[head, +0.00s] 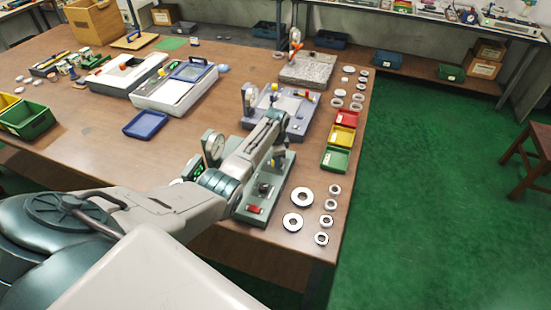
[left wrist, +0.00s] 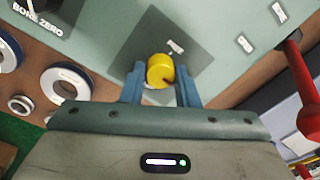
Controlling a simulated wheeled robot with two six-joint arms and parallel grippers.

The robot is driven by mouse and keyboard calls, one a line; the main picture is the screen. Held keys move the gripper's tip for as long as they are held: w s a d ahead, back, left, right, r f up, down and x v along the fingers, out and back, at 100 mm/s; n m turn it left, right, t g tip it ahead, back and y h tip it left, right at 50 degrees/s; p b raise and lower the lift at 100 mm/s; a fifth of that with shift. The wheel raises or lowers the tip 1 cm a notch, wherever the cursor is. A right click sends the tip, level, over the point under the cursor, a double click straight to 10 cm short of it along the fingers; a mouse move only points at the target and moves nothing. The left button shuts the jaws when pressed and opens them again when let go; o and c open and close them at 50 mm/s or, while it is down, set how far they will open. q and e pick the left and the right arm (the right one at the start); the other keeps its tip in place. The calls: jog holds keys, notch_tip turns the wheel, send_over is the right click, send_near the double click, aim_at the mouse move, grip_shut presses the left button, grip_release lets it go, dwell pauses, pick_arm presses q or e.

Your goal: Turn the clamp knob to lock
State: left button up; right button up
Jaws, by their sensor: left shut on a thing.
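The yellow clamp knob (left wrist: 160,68) sits on a dark square patch of the grey-green fixture (left wrist: 225,30) in the left wrist view. My left gripper (left wrist: 161,82) is shut on the knob, with one blue finger on either side of it. In the head view the left arm reaches over the fixture (head: 253,210), and the gripper (head: 278,160) points down at its back part. The knob cannot be made out in the head view. My right gripper does not show.
A dark knob labelled BORE ZERO (left wrist: 38,5) and a red lever (left wrist: 305,85) are near the gripper. Bearing rings (head: 293,223) lie right of the fixture. Red, yellow and green bins (head: 335,160) stand near the table's right edge.

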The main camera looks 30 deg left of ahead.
pick_arm(q)
jog(key=shift+w+r, duration=0.1)
jog(key=o, duration=0.8)
jog(key=shift+c, duration=0.2)
jog(key=shift+o, duration=1.1)
notch_tip(320, 180, up, 11)
jog(key=b, duration=0.2)
jog(key=shift+d+b, duration=0.15)
jog(key=shift+b, duration=0.25)
jog(key=shift+s+f, duration=0.2)
